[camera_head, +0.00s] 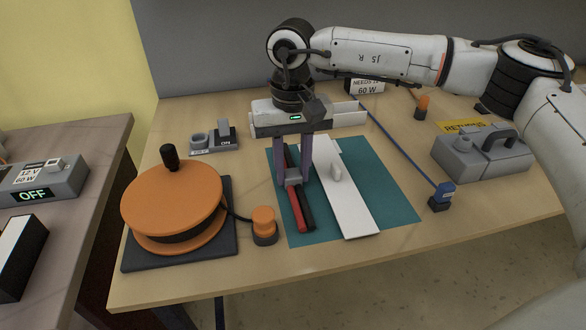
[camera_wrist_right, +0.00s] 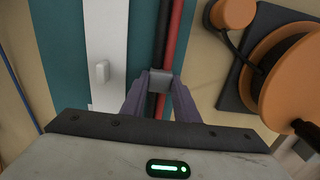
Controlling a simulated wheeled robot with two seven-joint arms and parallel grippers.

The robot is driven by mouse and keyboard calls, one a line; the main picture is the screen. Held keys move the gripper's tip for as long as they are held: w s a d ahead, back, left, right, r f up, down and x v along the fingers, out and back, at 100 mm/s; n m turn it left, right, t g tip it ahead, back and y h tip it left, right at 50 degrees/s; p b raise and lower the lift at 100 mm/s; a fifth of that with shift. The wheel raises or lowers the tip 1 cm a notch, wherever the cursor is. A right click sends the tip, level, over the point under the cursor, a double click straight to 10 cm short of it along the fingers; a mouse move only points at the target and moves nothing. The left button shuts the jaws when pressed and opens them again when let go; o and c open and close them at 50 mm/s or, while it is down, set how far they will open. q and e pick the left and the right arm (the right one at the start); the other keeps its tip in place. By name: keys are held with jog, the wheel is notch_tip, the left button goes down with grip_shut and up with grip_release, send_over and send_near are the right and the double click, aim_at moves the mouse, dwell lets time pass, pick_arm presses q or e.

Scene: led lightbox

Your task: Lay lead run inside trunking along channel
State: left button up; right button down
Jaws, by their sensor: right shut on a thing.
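The red and black lead (camera_head: 301,210) lies lengthwise on the teal mat, its two strands side by side. It also shows in the wrist view (camera_wrist_right: 171,35). A small grey block (camera_wrist_right: 160,79) sits across both strands. My right gripper (camera_head: 293,181) points down with its fingers shut on this block, which partly hides the lead. A long white strip (camera_head: 352,208) with a small raised knob (camera_head: 337,173) lies just right of the lead. I cannot tell whether it is the trunking or its cover. My left gripper is not in view.
The teal mat (camera_head: 390,205) lies on the wooden table. An orange reel (camera_head: 170,195) on a dark base stands left, with an orange plug (camera_head: 263,222) beside it. A switch (camera_head: 222,137) stands behind.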

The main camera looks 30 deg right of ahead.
jog(key=shift+f, duration=0.25)
jog(key=shift+f, duration=0.2)
jog(key=c, duration=1.4)
grip_release()
